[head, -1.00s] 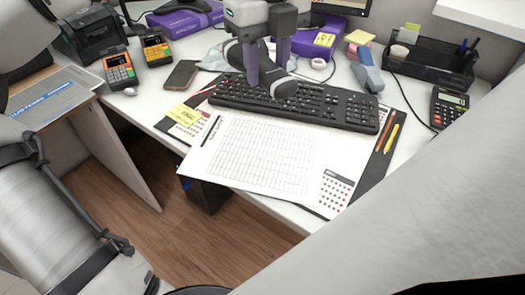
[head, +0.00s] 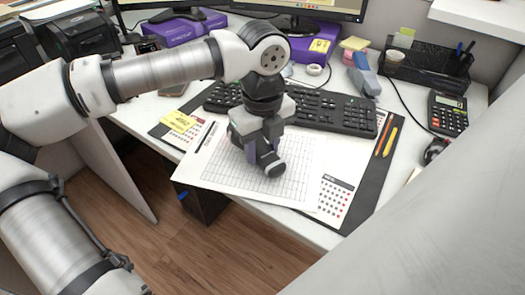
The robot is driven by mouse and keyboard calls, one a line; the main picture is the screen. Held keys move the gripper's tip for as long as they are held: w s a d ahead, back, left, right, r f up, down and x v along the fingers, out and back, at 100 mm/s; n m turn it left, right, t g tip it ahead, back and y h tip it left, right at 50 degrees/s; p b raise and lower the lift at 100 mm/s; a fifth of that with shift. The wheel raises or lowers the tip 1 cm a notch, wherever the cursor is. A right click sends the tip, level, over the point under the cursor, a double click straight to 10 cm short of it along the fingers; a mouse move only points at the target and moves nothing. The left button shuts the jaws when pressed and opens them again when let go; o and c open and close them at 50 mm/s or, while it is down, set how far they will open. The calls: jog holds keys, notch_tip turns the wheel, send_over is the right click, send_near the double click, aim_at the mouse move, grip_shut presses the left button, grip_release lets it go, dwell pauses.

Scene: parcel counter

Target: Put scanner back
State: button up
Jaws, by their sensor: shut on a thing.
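The scanner (head: 270,164) is dark grey and black with a rounded end. My gripper (head: 264,146) is shut on it and points down over the paper sheet (head: 215,185) on the desk pad. The scanner's rounded end shows below the fingers, toward the front. Its upper part is mostly hidden by the gripper. I cannot tell whether it touches the paper or is held just above it. No scanner stand can be clearly made out.
A black keyboard (head: 335,110) lies behind my gripper. A calculator (head: 447,113), a mouse (head: 435,151) and a black mesh organizer (head: 430,68) are on the right. A blue-grey object (head: 364,77) stands behind the keyboard. Purple boxes (head: 178,32) sit at the back.

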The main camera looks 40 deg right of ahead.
aim_at(262, 149)
jog(key=shift+f, duration=0.6)
jog(key=shift+f, duration=0.15)
jog(key=o, duration=1.1)
notch_tip(262, 149, up, 12)
jog(key=p, duration=0.1)
jog(key=shift+r, duration=0.2)
